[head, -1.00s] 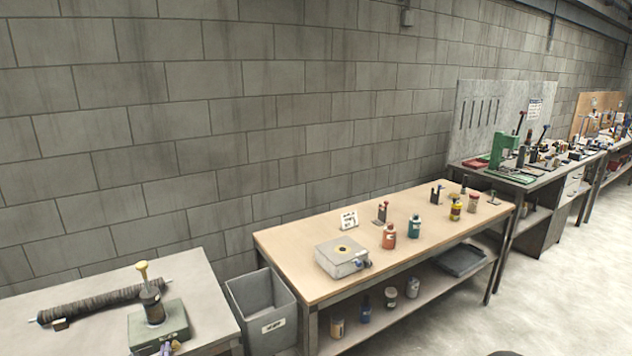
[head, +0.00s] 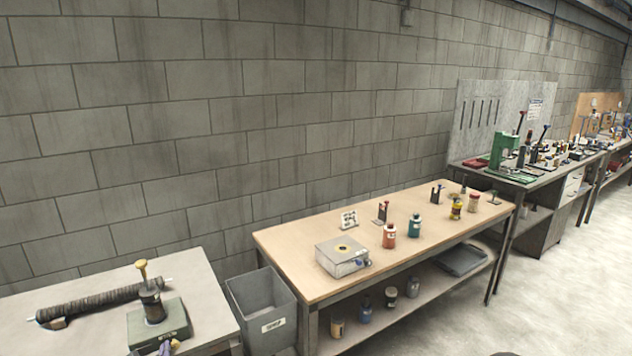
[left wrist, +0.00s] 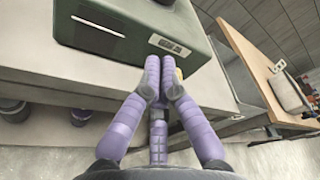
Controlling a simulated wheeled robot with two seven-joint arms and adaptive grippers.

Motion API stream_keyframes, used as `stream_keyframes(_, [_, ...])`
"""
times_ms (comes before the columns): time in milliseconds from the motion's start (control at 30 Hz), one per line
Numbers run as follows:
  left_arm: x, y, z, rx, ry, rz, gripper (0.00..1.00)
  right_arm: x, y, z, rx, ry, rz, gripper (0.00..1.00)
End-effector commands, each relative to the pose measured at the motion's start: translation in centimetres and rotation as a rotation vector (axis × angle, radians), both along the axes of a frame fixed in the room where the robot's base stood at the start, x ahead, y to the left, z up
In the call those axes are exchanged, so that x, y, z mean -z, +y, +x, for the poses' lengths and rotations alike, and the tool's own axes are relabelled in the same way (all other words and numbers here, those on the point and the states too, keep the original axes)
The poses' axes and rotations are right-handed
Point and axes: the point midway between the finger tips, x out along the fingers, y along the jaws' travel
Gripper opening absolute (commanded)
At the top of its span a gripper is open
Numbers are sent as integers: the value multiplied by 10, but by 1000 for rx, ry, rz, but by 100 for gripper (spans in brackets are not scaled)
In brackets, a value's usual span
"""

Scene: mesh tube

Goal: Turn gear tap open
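A dark green block (head: 160,325) stands on the near-left bench, with a dark cylinder (head: 152,300) and a yellow handle (head: 142,268) upright on top. I cannot tell for sure which part is the gear tap. My left gripper (head: 168,347) is at the block's front, low in the head view. In the left wrist view, its purple fingers (left wrist: 159,82) converge close together at the green block's labelled face (left wrist: 115,42). A small yellowish piece (left wrist: 179,73) shows beside the right fingertip. What lies between the tips is hidden. My right gripper is not in view.
A dark wrapped tube (head: 100,301) lies on the bench (head: 205,290) behind the block. A grey bin (head: 262,302) stands between this bench and a wooden table (head: 300,262) holding a metal box (head: 342,257) and bottles.

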Motion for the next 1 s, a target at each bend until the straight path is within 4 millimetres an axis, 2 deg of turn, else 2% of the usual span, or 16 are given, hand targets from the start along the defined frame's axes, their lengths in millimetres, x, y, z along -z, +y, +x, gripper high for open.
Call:
stream_keyframes(233, [5,-3,-1,5,6,-3,0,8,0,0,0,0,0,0])
stream_keyframes(667, [0,3,-5,5,6,-3,0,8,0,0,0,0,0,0])
stream_keyframes(1000, [-3,-11,-29,3,3,-1,0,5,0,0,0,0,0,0])
